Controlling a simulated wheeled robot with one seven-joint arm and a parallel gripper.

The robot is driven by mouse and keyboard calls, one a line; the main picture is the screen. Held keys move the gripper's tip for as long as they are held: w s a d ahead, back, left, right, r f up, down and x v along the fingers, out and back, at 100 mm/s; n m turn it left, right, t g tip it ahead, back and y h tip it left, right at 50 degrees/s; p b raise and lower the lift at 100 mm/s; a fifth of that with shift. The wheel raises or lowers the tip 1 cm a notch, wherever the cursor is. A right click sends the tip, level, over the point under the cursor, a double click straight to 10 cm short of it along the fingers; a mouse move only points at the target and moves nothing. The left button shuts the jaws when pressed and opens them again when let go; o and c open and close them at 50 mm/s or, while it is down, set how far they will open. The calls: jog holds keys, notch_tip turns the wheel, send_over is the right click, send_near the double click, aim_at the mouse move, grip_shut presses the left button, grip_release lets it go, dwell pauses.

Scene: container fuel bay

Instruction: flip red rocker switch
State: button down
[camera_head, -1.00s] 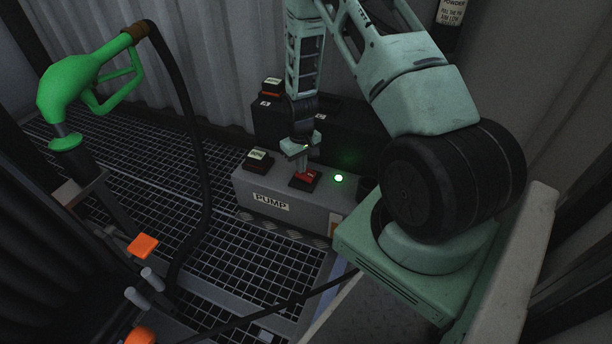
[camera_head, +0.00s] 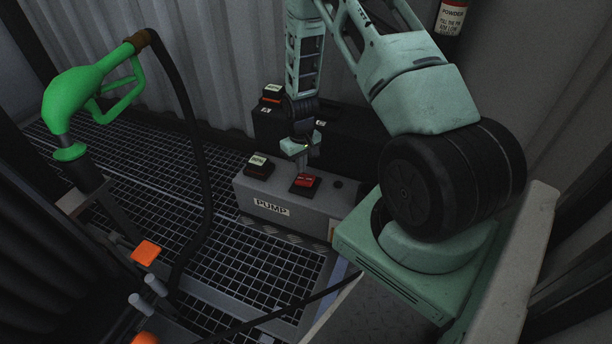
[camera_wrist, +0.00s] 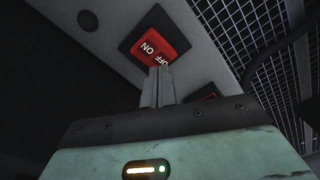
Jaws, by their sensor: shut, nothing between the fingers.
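The red rocker switch (camera_head: 306,181) sits in a black frame on top of the grey pump box (camera_head: 290,213), which has a PUMP label. In the wrist view the red rocker (camera_wrist: 160,44) shows the words ON and OFF. My gripper (camera_head: 302,170) points down at the switch from above. In the wrist view its fingers (camera_wrist: 160,70) are together and empty, with the tips at the OFF end of the rocker. I cannot tell whether they touch it. The round indicator (camera_head: 338,184) right of the switch is dark; it also shows dark in the wrist view (camera_wrist: 88,20).
A second black-framed switch (camera_head: 258,164) sits left on the same box. A dark case (camera_head: 272,125) stands behind it. A green fuel nozzle (camera_head: 85,95) with a black hose (camera_head: 190,130) is at the left. Metal grating (camera_head: 225,275) covers the floor. A corrugated wall (camera_head: 230,60) closes the back.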

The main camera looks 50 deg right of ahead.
aim_at(301, 178)
jog(key=shift+s+a+r+p, duration=0.1)
jog(key=shift+s+r+p, duration=0.05)
jog(key=shift+r+p, duration=0.7)
jog(key=shift+s+a+r+p, duration=0.1)
jog(key=shift+r+p, duration=0.5)
jog(key=shift+r, duration=0.4)
jog(key=shift+w+r+p, duration=0.1)
jog(key=shift+r+p, duration=0.2)
jog(key=shift+w+d, duration=0.2)
